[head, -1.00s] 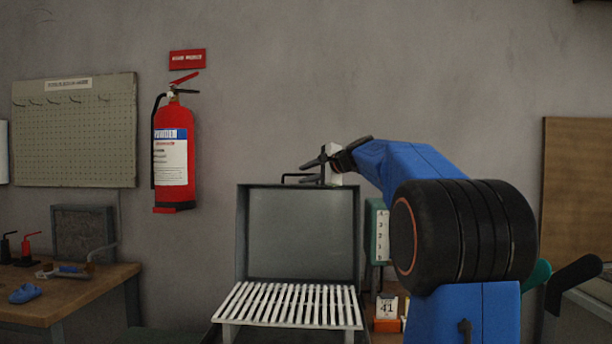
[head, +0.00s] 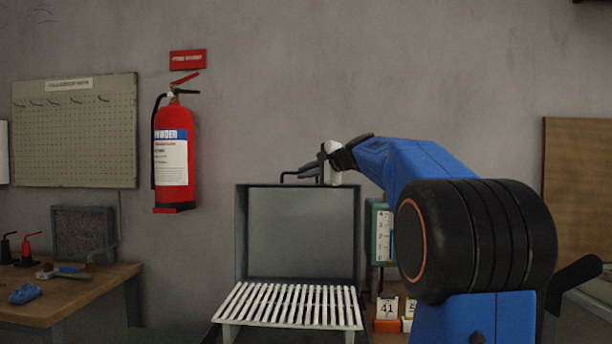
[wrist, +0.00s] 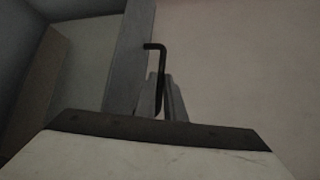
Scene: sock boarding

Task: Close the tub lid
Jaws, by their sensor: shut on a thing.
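The tub lid (head: 302,236) stands upright and open behind the white slatted rack (head: 288,304) of the tub in the head view. A thin black handle (head: 288,174) sticks up from the lid's top edge. My gripper (head: 312,172) is at the right part of this handle and is shut on it. In the wrist view the bent handle (wrist: 158,48) runs down between the fingers of my gripper (wrist: 164,100), beside the grey edge of the lid (wrist: 128,55). The exact contact of the fingers on the handle is hard to see.
A green box with a numbered scale (head: 382,230) stands close to the lid's right side. A small card marked 41 (head: 387,308) is below it. A wooden bench (head: 85,295) with tools is at left. A red fire extinguisher (head: 174,150) hangs on the wall.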

